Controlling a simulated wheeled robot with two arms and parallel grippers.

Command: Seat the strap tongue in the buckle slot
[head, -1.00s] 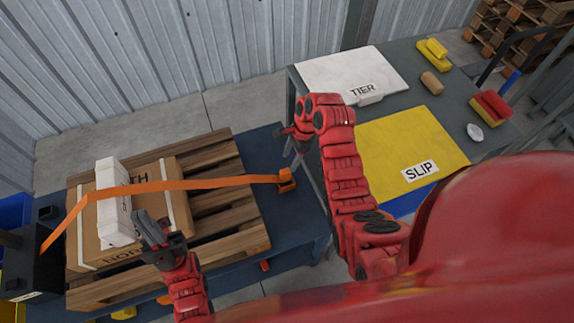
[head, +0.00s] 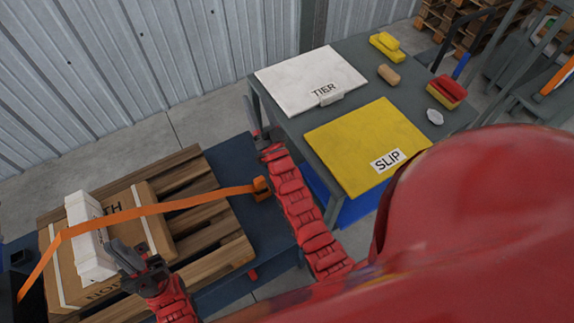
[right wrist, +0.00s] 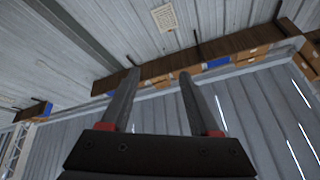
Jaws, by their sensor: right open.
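An orange strap (head: 150,211) runs over a cardboard box (head: 150,228) and a white block (head: 88,238). Its right end reaches a small orange buckle (head: 262,188) on the blue bench. At this size I cannot tell whether the tongue is in the slot. My left gripper (head: 122,253) is just right of the white block, below the strap; its jaw gap is unclear. My right gripper (head: 262,136) is beyond the buckle, apart from it, fingers pointing up and away. In the right wrist view its fingers (right wrist: 154,95) are open and empty, facing wall and roof.
A wooden pallet (head: 212,247) lies under the box on the blue bench (head: 232,155). To the right, a grey table (head: 285,110) holds a white TIER sheet (head: 310,72), a yellow SLIP sheet (head: 365,140) and several small items. A metal wall stands behind.

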